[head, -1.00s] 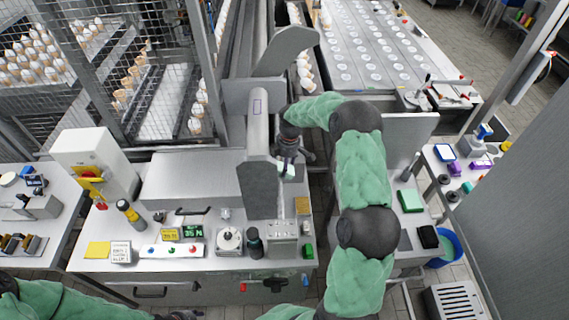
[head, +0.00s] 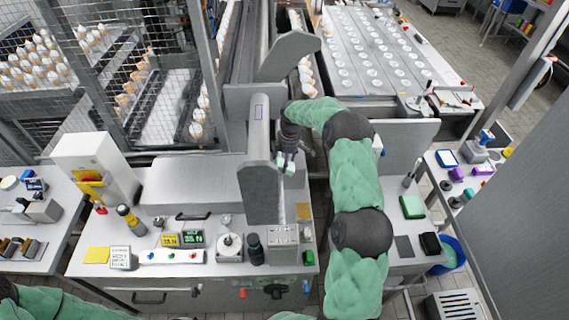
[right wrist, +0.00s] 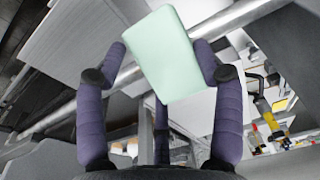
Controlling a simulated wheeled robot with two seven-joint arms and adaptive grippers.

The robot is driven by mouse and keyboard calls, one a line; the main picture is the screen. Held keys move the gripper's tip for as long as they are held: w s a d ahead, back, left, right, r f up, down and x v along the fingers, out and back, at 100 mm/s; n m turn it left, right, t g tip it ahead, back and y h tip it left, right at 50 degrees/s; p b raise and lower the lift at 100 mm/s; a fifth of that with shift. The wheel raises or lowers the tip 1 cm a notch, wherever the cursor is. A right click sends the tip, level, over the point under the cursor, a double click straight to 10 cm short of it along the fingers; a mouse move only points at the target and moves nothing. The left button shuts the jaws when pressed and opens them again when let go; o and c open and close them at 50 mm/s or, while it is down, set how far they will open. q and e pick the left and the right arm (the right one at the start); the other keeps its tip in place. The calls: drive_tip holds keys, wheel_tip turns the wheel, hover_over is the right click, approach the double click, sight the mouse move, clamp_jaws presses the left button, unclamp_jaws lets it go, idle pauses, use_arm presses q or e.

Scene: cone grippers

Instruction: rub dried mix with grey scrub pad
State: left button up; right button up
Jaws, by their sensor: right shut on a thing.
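My right gripper (head: 287,158) is shut on a pale green pad (right wrist: 165,53), a flat block with rounded corners. In the right wrist view the dark fingers grip it from both sides. The pad also shows small in the head view (head: 290,168), beside the tall grey housing and above the bench. A flat dark grey square (head: 403,246) lies on the right bench, apart from the gripper. A tan patch (head: 304,211) shows at the bench's right side; I cannot tell whether it is dried mix. My left gripper is out of view.
The tall grey housing (head: 261,185) stands close left of the right gripper. The front bench (head: 205,262) carries controls and bottles.

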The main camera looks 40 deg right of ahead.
drive_tip(key=shift+w+d+f+b, duration=0.1)
drive_tip(key=shift+w+d, duration=0.45)
drive_tip(key=shift+w, duration=0.35)
drive_tip(key=shift+w+d+f+b, duration=0.15)
drive_tip(key=shift+w+d, duration=0.35)
drive_tip(key=shift+w, duration=0.45)
drive_tip(key=shift+w+d+r+b, duration=0.1)
drive_tip(key=shift+w+d, duration=0.45)
drive_tip(key=shift+w, duration=0.35)
drive_tip(key=shift+f, duration=0.15)
drive_tip(key=shift+a, duration=0.1)
drive_tip(key=shift+s+a+b, duration=0.15)
drive_tip(key=shift+s+a, duration=0.5)
drive_tip(key=shift+s, duration=0.4)
drive_tip(key=shift+s+a+b, duration=0.1)
drive_tip(key=shift+s+a, duration=0.55)
drive_tip(key=shift+s, duration=0.35)
drive_tip(key=shift+s+a+b, duration=0.15)
drive_tip(key=shift+s+a, duration=0.5)
drive_tip(key=shift+s, duration=0.4)
drive_tip(key=shift+s+a, duration=0.45)
drive_tip(key=shift+s, duration=0.3)
drive_tip(key=shift+s+a, duration=0.4)
drive_tip(key=shift+s, duration=0.3)
drive_tip(key=shift+r, duration=0.2)
